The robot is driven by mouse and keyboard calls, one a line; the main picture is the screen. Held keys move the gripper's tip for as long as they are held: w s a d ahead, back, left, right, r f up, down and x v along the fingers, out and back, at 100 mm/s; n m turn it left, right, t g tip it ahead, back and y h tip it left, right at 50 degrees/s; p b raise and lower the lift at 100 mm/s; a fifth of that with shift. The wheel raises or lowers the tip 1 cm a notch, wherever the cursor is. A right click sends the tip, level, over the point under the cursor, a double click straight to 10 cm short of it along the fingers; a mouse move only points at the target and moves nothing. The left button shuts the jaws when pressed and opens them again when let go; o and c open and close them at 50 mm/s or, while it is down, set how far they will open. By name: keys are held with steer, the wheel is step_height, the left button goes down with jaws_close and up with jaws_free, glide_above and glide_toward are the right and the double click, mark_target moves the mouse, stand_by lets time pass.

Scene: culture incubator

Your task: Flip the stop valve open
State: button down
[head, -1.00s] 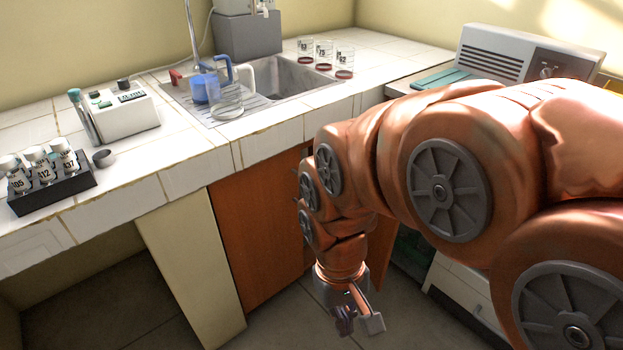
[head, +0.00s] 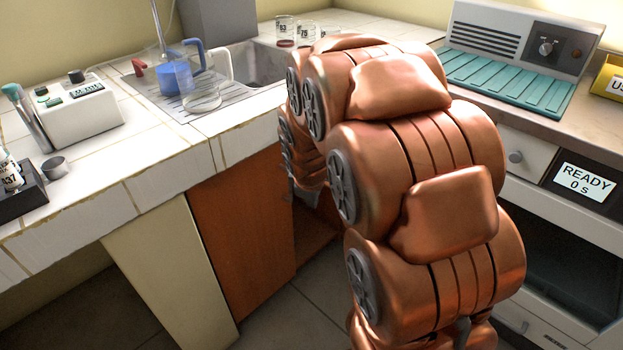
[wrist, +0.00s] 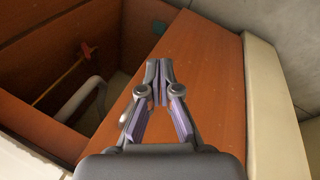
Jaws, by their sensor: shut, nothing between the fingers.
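My gripper (wrist: 158,80) is shut and empty in the wrist view, in front of the orange-brown cabinet panel (wrist: 205,85). Left of it is the open, dim space of the cabinet (wrist: 115,50). Inside is a thin yellow rod or pipe (wrist: 60,77) with a small orange-red piece (wrist: 87,47) at its upper end, possibly the stop valve; its lever position cannot be told. A pale curved pipe (wrist: 82,98) lies near it. My gripper is apart from these. In the head view, my arm hides most of the gripper and the cabinet inside.
The orange-brown panel (head: 240,235) stands left of the cabinet opening, beside a cream panel (head: 168,265). Above are the tiled counter (head: 150,190) and sink (head: 265,68). A cabinet with a READY display (head: 584,183) stands right. The floor (head: 285,320) in front is clear.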

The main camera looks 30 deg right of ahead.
steer(key=w+d+f+n+t+b, duration=0.35)
steer(key=w+d+f+n, duration=0.35)
steer(key=w, duration=0.3)
steer(key=w+d+f+n+t+b, duration=0.2)
steer(key=w+d+f+n+t, duration=0.2)
steer(key=w+d+f, duration=0.55)
step_height(320, 180, down, 11)
steer(key=d+n+t+y+b, duration=0.1)
steer(key=n+t+y+b, duration=0.35)
steer(key=n+t, duration=0.55)
steer(key=w+d+r+n+b, duration=0.1)
steer(key=w+r+b, duration=0.4)
steer(key=w, duration=0.6)
steer(key=shift+d+r+n+g, duration=0.3)
steer(key=shift+d+r+g, duration=0.05)
steer(key=shift+d, duration=0.15)
